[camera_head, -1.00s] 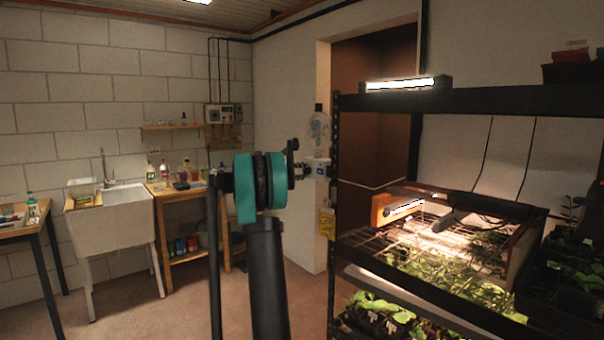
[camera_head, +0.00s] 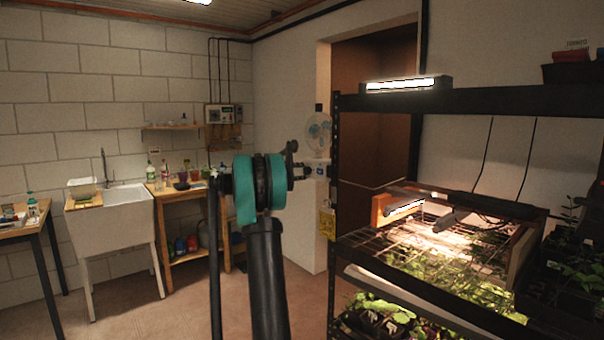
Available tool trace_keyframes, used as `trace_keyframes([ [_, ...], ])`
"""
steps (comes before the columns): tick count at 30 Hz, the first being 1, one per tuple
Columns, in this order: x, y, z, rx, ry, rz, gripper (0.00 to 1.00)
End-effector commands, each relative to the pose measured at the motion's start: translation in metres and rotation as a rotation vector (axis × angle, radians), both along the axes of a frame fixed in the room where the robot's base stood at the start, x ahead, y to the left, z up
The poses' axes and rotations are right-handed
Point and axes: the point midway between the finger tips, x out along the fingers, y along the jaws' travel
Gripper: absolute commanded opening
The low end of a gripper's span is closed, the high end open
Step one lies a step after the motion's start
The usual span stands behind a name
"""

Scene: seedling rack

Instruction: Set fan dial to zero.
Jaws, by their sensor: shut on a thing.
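A small fan (camera_head: 318,130) with a pale round guard is mounted on the post at the rack's left end. Below it is a small whitish-blue fan control box (camera_head: 321,167). My gripper (camera_head: 308,171) is small in view, at the left side of this box, and shut on the fan dial. The dial is hidden by the fingers, so its setting cannot be read. My teal and black arm joint stands in front, left of the fan.
A black rack (camera_head: 470,100) with lamps and seedlings fills the right side. A yellow tag (camera_head: 327,223) hangs on its left post. A white sink (camera_head: 115,230) and a wooden bench (camera_head: 180,258) stand at the left wall. Open floor lies between.

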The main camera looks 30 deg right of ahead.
Motion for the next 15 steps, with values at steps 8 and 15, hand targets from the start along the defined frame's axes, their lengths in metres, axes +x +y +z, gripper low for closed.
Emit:
trace_keyframes([
  [8,0.0006,0.001,-0.0009,0.002,0.001,0.002,0.0],
  [15,0.0004,0.0007,-0.0007,0.001,0.001,0.001,0.5],
])
